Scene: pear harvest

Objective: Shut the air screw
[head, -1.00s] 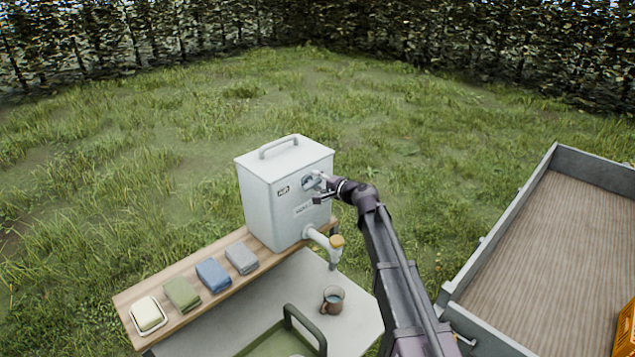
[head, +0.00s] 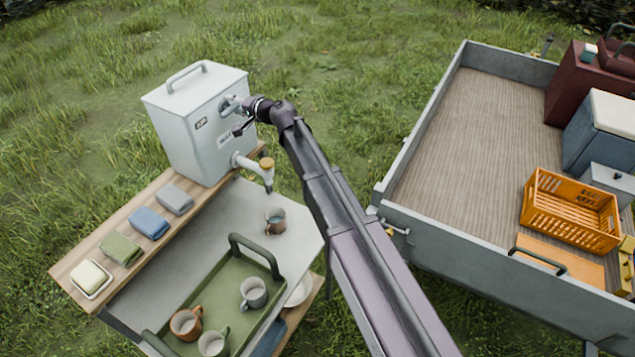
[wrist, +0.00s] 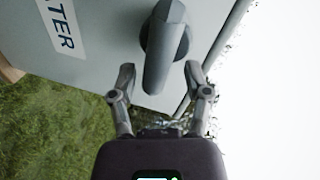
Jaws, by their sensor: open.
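The grey water tank (head: 190,140) stands on the wooden shelf, its upright front facing my arm. The air screw, a grey knob with a long wing (wrist: 168,45), sits high on that front; it also shows in the head view (head: 228,103), partly covered by my gripper. In the wrist view its wing points down the picture, between my fingers. My gripper (wrist: 158,70) is open, one finger on each side of the wing's end, with a visible gap on both sides. In the head view my gripper (head: 242,117) is close to the tank front.
The tap (head: 255,167) sticks out below my gripper, with a mug (head: 275,220) under it. Folded cloths and a soap dish (head: 91,278) lie on the shelf (head: 60,270). A green tray (head: 205,290) holds mugs. A trailer (head: 450,60) stands right of my arm.

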